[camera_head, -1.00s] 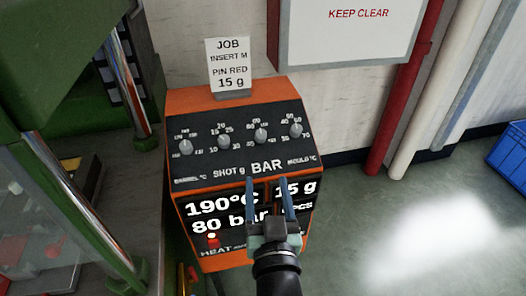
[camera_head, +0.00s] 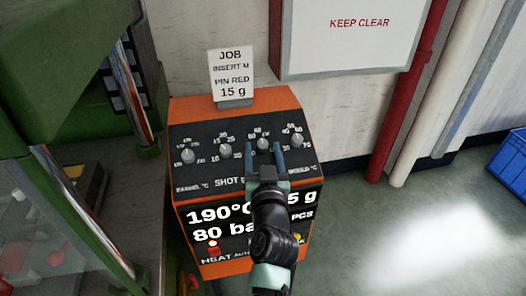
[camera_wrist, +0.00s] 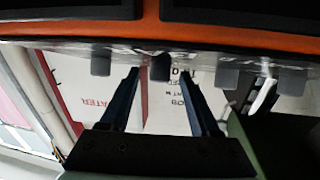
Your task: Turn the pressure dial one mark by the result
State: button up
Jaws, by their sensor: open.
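The pressure dial (camera_head: 263,143), a small grey knob, is third from the left in the row on the sloped black panel of the orange control box (camera_head: 282,100). My gripper (camera_head: 264,150) is open, with its two blue fingers reaching up the panel, one on each side of that knob. I cannot tell whether they touch it. In the wrist view, my gripper (camera_wrist: 163,78) shows its fingers apart, with a dark knob (camera_wrist: 160,68) between their tips. My gripper hides the BAR label. The display (camera_head: 205,226) shows 190°C and 80 bar, partly covered by my arm.
The barrel knob (camera_head: 188,156), shot knob (camera_head: 225,150) and mould knob (camera_head: 297,139) sit beside the pressure dial. Green machinery (camera_head: 60,60) is on the left.

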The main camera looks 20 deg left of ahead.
grip_shut()
dwell(0.3)
